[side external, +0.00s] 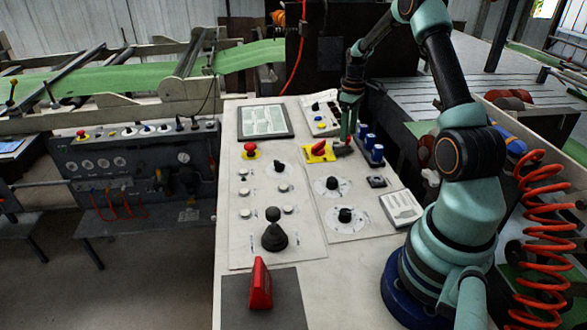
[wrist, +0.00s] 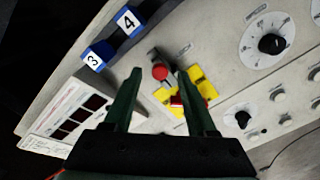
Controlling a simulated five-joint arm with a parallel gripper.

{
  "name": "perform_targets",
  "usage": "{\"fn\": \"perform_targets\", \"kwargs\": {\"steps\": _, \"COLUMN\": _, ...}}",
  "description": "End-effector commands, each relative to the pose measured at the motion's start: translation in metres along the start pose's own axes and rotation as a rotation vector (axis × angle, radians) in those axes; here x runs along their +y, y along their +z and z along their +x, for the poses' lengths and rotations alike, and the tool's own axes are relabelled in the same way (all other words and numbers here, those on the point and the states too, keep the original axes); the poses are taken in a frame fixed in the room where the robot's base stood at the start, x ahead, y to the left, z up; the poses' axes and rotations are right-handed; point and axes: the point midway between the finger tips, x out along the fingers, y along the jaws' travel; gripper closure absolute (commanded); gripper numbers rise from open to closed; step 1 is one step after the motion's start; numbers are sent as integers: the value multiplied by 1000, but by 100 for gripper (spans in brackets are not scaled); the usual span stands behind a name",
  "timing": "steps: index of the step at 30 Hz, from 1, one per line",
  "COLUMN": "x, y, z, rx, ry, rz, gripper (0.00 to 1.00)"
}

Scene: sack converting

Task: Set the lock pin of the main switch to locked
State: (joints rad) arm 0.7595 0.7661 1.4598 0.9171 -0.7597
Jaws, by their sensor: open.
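The main switch (side external: 319,152) is a yellow plate with a red handle on the control panel; it also shows in the wrist view (wrist: 202,84). Beside it in the wrist view is a small grey fitting with a round red knob (wrist: 160,72), which looks like the lock pin. My gripper (side external: 346,138) points down just right of the yellow plate in the side view. In the wrist view my gripper (wrist: 161,76) is open, with one finger to each side of the red knob and nothing held. I cannot tell whether the fingers reach down to the knob's height.
Blue blocks (side external: 370,141) stand close right of my gripper; two carry numbers 3 (wrist: 95,60) and 4 (wrist: 128,21). Black dials (side external: 332,183), a red emergency button (side external: 250,148), a joystick (side external: 273,235) and a red wedge (side external: 261,285) stand on the panel.

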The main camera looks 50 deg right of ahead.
Motion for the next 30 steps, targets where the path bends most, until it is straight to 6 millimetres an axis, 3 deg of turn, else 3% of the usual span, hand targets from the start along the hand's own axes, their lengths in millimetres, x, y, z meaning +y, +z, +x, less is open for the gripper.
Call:
{"fn": "perform_targets", "kwargs": {"steps": 5, "x": 0, "y": 0, "z": 12, "rx": 0, "ry": 0, "rz": 0, "gripper": 43}}
{"fn": "perform_targets", "kwargs": {"steps": 14, "x": 0, "y": 0, "z": 14, "rx": 1, "ry": 1, "rz": 0, "gripper": 43}}
{"fn": "perform_targets", "kwargs": {"steps": 18, "x": 0, "y": 0, "z": 14, "rx": 1, "ry": 1, "rz": 0, "gripper": 96}}
{"fn": "perform_targets", "kwargs": {"steps": 19, "x": 0, "y": 0, "z": 13, "rx": 1, "ry": 1, "rz": 0, "gripper": 100}}
{"fn": "perform_targets", "kwargs": {"steps": 30, "x": 0, "y": 0, "z": 13, "rx": 1, "ry": 1, "rz": 0, "gripper": 100}}
